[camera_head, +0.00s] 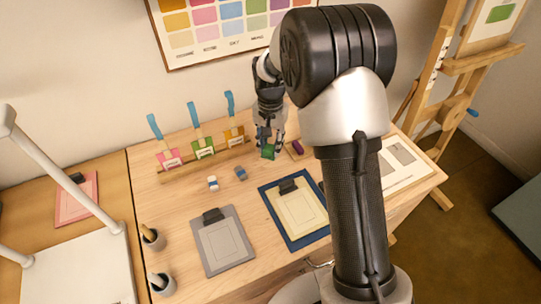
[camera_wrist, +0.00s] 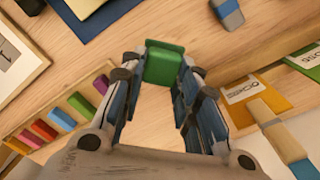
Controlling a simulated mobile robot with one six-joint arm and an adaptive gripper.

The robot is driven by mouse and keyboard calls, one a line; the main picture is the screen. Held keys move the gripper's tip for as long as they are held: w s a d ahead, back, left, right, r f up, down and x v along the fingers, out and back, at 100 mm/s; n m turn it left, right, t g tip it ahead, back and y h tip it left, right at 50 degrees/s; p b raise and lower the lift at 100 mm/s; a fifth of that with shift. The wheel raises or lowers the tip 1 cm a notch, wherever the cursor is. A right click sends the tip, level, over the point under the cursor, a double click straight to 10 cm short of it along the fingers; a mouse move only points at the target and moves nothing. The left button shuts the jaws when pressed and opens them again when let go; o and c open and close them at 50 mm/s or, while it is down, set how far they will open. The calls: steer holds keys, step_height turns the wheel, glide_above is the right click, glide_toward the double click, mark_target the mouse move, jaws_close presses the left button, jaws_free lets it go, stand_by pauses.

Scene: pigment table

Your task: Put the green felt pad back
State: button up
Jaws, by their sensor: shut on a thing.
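My gripper (camera_head: 268,146) is over the back part of the wooden table, pointing down. Its fingers are shut on a green pad (camera_head: 268,153), which shows below the fingertips. In the wrist view the green pad (camera_wrist: 165,62) sits between the two fingertips of my gripper (camera_wrist: 168,70), above bare wood. A narrow wooden tray (camera_wrist: 62,92) lies at the left of the wrist view. It holds a row of coloured pieces, with purple, green, blue, red and orange among them. In the head view the tray is mostly hidden behind my arm; a purple piece (camera_head: 297,147) shows.
A wooden rack (camera_head: 205,161) with blue-handled brushes and coloured labels stands left of my gripper. Small blue-and-white blocks (camera_head: 240,173) lie in front of it. A blue mat (camera_head: 282,239) and a grey clipboard (camera_head: 211,263) are nearer the front. Bare wood lies between.

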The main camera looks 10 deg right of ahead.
mark_target(271, 153)
step_height(271, 153, down, 5)
steer(key=shift+f+b, duration=0.15)
steer(key=shift+b, duration=0.6)
steer(key=o, duration=0.9)
steer(key=shift+o, duration=0.2)
steer(key=shift+r, duration=0.25)
